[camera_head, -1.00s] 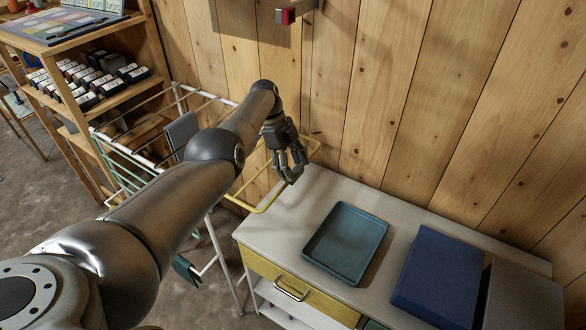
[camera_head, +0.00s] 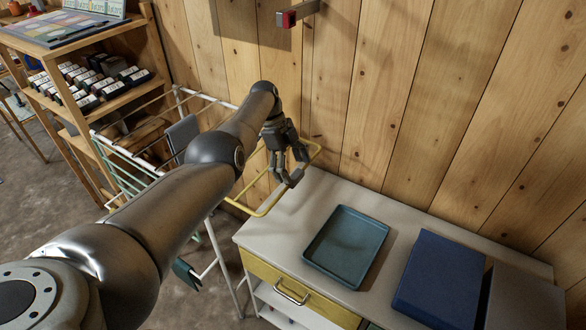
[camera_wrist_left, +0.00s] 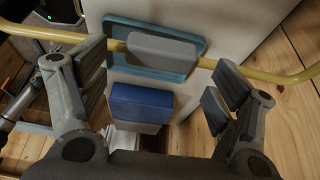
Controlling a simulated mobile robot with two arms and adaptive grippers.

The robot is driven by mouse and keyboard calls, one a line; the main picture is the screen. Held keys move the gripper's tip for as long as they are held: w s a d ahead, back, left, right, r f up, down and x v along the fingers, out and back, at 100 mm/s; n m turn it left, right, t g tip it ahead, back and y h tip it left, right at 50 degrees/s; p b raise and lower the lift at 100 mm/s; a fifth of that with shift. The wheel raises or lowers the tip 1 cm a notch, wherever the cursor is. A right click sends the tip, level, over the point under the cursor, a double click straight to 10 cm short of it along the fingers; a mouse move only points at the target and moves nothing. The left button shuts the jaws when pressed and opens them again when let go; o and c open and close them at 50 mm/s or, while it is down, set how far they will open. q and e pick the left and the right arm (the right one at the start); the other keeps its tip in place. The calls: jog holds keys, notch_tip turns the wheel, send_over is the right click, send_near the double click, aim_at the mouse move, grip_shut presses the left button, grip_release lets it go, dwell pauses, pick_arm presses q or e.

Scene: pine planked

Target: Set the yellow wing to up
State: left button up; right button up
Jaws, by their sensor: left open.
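The yellow wing (camera_head: 272,205) is a tube frame on the white drying rack (camera_head: 190,95). It sticks out to the right, beside the cabinet and near the plank wall. My left gripper (camera_head: 292,172) is at its outer end. In the left wrist view the yellow bar (camera_wrist_left: 225,66) crosses between the spread fingers of my left gripper (camera_wrist_left: 158,80). A grey block (camera_wrist_left: 162,52) sits on the bar between them. The gripper is open, with gaps on both sides of the block. My arm hides part of the rack. My right gripper is not in view.
A pale cabinet (camera_head: 400,222) stands right of the wing, with a teal tray (camera_head: 347,245) and a blue box (camera_head: 440,278) on top. A red-ended bracket (camera_head: 288,17) projects from the wall above. A shelf (camera_head: 120,88) with dark bottles stands at the left.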

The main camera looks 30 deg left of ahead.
pick_arm(q)
jog(key=v, duration=1.1)
jog(key=shift+r, duration=0.2)
